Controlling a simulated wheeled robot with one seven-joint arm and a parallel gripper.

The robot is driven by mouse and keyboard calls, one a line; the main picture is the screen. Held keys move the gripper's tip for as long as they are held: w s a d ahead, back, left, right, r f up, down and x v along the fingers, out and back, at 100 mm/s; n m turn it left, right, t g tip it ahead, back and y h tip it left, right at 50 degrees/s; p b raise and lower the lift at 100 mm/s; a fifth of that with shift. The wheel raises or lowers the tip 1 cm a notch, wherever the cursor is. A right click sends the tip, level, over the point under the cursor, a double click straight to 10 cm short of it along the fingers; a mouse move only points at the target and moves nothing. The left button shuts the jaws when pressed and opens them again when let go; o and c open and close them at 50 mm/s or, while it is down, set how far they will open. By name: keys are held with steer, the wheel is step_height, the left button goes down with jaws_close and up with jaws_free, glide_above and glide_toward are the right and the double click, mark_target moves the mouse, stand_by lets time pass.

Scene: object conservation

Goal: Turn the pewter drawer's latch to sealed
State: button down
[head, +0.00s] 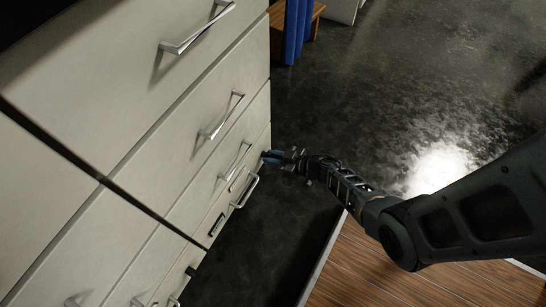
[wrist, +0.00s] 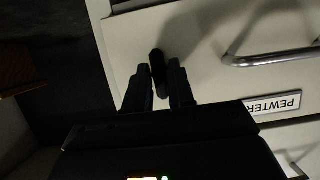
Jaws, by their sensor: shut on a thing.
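The pewter drawer (wrist: 215,75) has a pale front with a label (wrist: 275,104) reading "PEWTER" upside down in the wrist view. Its metal handle (wrist: 270,58) is beside the label, and it also shows in the head view (head: 246,191). A small dark latch (wrist: 158,68) stands out from the front near one end of the drawer. My gripper (wrist: 159,82) has a finger on each side of the latch and is shut on it. In the head view my gripper (head: 270,157) is at the cabinet's right edge. The latch's markings cannot be made out.
The pale cabinet (head: 120,90) fills the left, with several metal handles (head: 198,32) sticking out. A wooden surface (head: 390,265) lies at lower right, below my arm. The dark floor (head: 360,80) is open to the right. A blue thing (head: 295,30) stands behind.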

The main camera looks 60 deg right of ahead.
steer(key=c, duration=1.1)
jaws_free()
steer(key=p+v, duration=0.3)
steer(key=v, duration=0.4)
steer(key=shift+s+r, duration=0.2)
steer(key=shift+s, duration=0.15)
